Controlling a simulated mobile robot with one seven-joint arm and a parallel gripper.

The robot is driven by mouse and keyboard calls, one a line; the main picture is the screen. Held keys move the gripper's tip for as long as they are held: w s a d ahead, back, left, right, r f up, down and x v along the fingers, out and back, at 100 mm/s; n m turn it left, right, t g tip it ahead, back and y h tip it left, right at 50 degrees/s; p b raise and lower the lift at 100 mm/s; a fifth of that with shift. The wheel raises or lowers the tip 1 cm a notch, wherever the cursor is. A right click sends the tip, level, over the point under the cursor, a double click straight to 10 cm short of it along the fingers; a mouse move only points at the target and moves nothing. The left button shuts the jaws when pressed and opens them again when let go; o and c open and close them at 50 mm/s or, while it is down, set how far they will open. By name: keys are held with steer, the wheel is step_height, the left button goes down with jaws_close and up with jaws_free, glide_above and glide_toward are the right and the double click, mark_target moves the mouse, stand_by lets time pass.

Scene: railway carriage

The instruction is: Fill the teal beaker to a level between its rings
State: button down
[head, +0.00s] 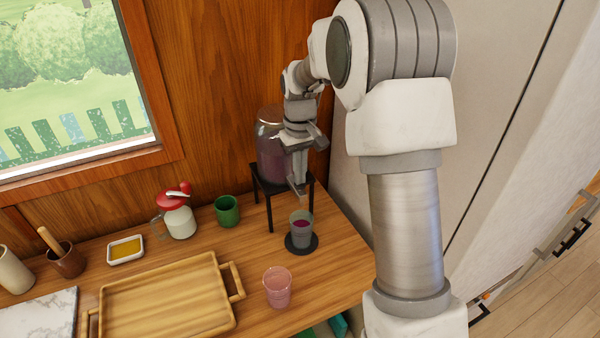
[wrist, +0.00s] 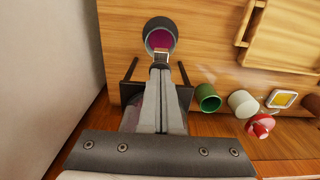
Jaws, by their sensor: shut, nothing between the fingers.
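The beaker (head: 300,238), a grey-teal cup, stands upright on a round black coaster (head: 315,244) with purple liquid inside. Its mouth and the purple liquid also show in the wrist view (wrist: 160,30). I cannot make out its rings or the exact level. A glass dispenser jar (head: 268,150) of purple drink sits on a black stand (head: 268,205) behind it. My gripper (head: 300,188) is shut and empty, pointing down in front of the jar and above the beaker. It also shows in the wrist view (wrist: 162,68). The jar's tap is mostly hidden by my fingers.
A pink tumbler (head: 278,288) stands in front of the beaker. A wooden tray (head: 165,300), a green cup (head: 227,212), a red-lidded jar (head: 178,220) and a yellow-filled dish (head: 126,250) are to the left. The wall (head: 350,170) is close on the right.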

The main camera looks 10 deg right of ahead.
steer(key=shift+f+b, duration=0.55)
steer(key=shift+f, duration=0.3)
steer(key=shift+s+f, duration=0.25)
steer(key=shift+f, duration=0.1)
step_height(320, 180, up, 15)
steer(key=p, duration=0.2)
steer(key=shift+w+p, duration=0.25)
steer(key=shift+p, duration=0.05)
